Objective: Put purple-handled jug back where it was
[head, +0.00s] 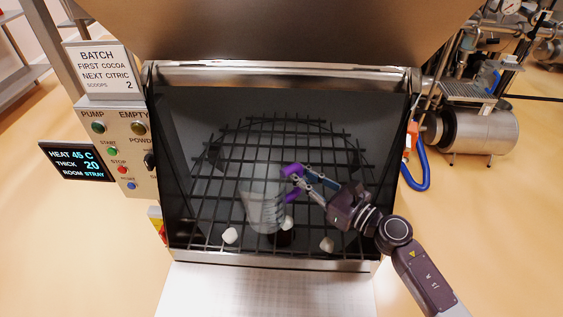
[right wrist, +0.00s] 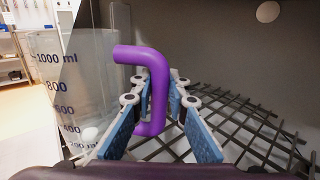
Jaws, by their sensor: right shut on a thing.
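The clear measuring jug (head: 262,208) is inside the hopper, over its black grate (head: 215,170). Its purple handle (head: 291,170) faces right. My right gripper (head: 295,181) reaches in from the right and is shut on the handle. In the right wrist view the blue-padded fingers (right wrist: 161,115) stand on either side of the purple handle (right wrist: 158,90), and the jug (right wrist: 75,85) with its ml marks stands about upright at left. I cannot tell whether the jug touches the grate. My left gripper is out of view.
White lumps (head: 230,236) (head: 327,244) lie on the grate near its front. The hopper's steel front edge (head: 280,262) and raised lid (head: 280,30) bound the opening. A control panel (head: 128,148) stands left; a blue hose (head: 420,172) hangs right. A pale surface (head: 265,290) lies in front.

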